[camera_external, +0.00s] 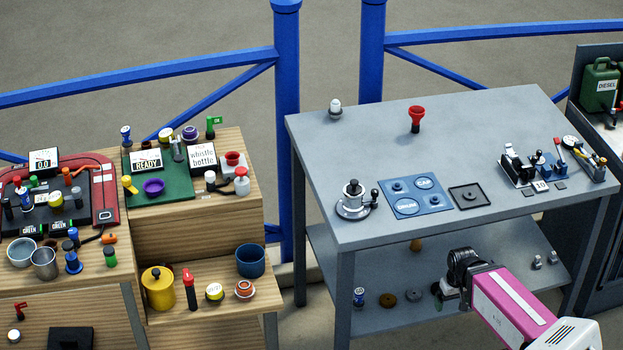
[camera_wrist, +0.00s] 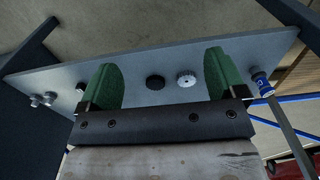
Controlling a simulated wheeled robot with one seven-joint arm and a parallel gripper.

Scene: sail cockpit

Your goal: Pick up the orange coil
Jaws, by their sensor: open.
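My gripper (camera_external: 462,270) is at the front of the grey bench, beside its lower shelf (camera_external: 465,305). I cannot tell for certain which thing is the orange coil. A round orange-and-white piece (camera_external: 244,289) lies on the low wooden step at the left, far from my gripper. A small orange piece (camera_external: 109,238) lies on the wooden top further left. A small orange-brown piece (camera_external: 415,245) stands at the back of the lower shelf. No orange thing shows clearly in the wrist view.
The wrist view shows a black disc (camera_wrist: 155,82) and a pale ridged disc (camera_wrist: 187,78) beyond the fingers. The bench top (camera_external: 370,130) above is partly clear.

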